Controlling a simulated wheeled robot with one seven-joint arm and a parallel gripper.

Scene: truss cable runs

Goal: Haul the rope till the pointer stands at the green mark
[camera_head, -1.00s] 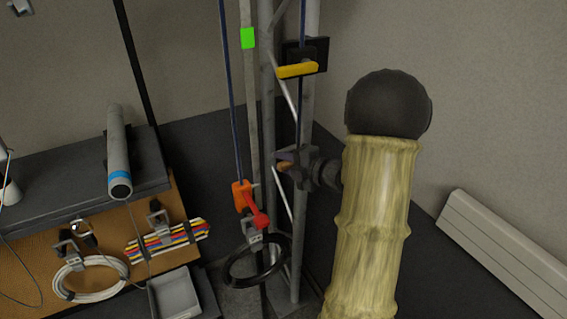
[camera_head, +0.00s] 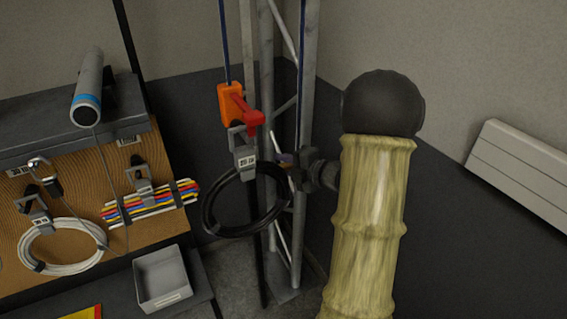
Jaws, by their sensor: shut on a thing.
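The red pointer (camera_head: 246,110) sticks out from an orange block (camera_head: 231,103) on the left blue rope run (camera_head: 223,40), beside the truss. A black cable coil (camera_head: 210,205) hangs from a grey hook just under the block. The green mark is out of view above the frame. My gripper (camera_head: 290,172) is at the right side of the truss, below the pointer's height. It is shut on the right run of the blue rope (camera_head: 301,60), which drops to it from above. Its fingertips are small and partly covered by the coil and truss.
The grey truss (camera_head: 306,90) stands close to my gripper. At left are a tan board (camera_head: 80,180) with a white coil (camera_head: 60,247) and coloured cables (camera_head: 150,204), a grey tube (camera_head: 88,88) and a grey bin (camera_head: 161,278). A pale wall panel (camera_head: 520,180) is at right.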

